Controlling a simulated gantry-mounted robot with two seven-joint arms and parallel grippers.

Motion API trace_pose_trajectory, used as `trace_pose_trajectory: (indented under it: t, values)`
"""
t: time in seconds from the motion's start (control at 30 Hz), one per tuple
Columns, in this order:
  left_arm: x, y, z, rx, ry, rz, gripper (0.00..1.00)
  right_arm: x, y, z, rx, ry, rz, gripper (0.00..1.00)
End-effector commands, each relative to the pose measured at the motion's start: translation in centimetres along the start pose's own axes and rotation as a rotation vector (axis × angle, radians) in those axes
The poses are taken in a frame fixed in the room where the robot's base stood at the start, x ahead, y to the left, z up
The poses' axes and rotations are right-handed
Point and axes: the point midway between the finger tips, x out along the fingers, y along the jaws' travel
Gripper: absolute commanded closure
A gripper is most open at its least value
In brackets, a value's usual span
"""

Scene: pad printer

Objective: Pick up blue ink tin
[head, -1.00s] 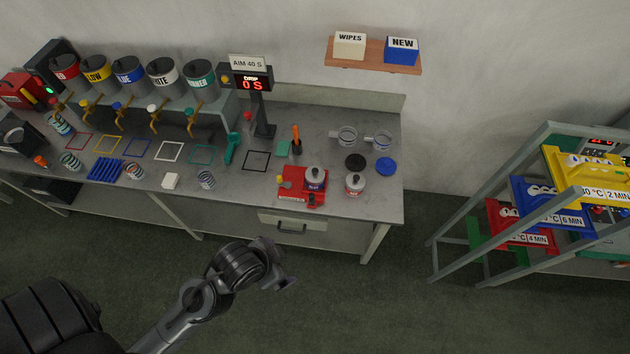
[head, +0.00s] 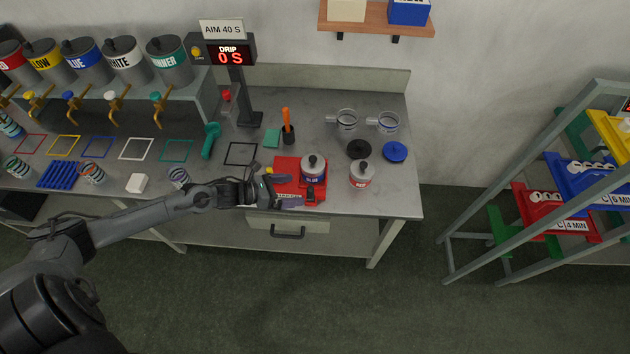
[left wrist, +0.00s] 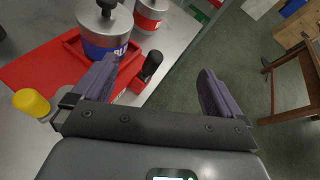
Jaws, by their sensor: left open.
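The blue ink tin (head: 313,172), a grey-lidded tin with a knob and a blue label, stands upright on a red fixture (head: 287,168) near the front of the bench. It also shows at the upper left of the left wrist view (left wrist: 103,34). My left gripper (head: 285,193) is open and empty at the front left of the tin, close to the fixture. In the left wrist view its fingers (left wrist: 158,78) are spread, with the tin ahead beyond the left finger and not between them. My right gripper is not in view.
A red-labelled tin (head: 361,174) stands just right of the fixture. A yellow knob (left wrist: 31,102) and a black knob (left wrist: 152,64) stick up close to my fingers. Black (head: 359,149) and blue (head: 395,152) discs lie behind. The bench's front right corner is clear.

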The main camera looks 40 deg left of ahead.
Motion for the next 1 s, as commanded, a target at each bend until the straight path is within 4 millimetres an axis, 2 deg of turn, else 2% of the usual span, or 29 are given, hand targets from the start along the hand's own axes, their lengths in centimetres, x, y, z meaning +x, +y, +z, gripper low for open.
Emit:
trace_pose_trajectory:
  t: [0.03, 0.1, 0.23, 0.37, 0.5, 0.8, 1.0]
  values:
    - [0.3, 2.9, -1.2, 0.048, 0.017, 0.026, 0.00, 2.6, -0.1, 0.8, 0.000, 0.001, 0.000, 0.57]
    - [0.1, 5.5, -0.8, 0.096, 0.028, 0.051, 0.00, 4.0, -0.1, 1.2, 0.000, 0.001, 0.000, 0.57]
    - [0.1, 7.6, 0.7, 0.158, 0.024, 0.069, 0.00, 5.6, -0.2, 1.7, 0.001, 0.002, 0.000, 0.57]
    - [0.5, 8.4, 1.6, 0.180, 0.011, 0.077, 0.00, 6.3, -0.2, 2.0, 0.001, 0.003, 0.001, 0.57]
    - [1.6, 8.6, 2.0, 0.180, 0.001, 0.079, 0.00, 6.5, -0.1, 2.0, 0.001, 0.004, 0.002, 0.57]
    - [5.1, 8.7, 2.1, 0.179, 0.001, 0.078, 0.00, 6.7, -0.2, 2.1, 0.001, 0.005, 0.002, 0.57]
    - [6.1, 8.7, 2.0, 0.180, 0.004, 0.077, 0.00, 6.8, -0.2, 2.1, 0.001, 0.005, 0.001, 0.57]
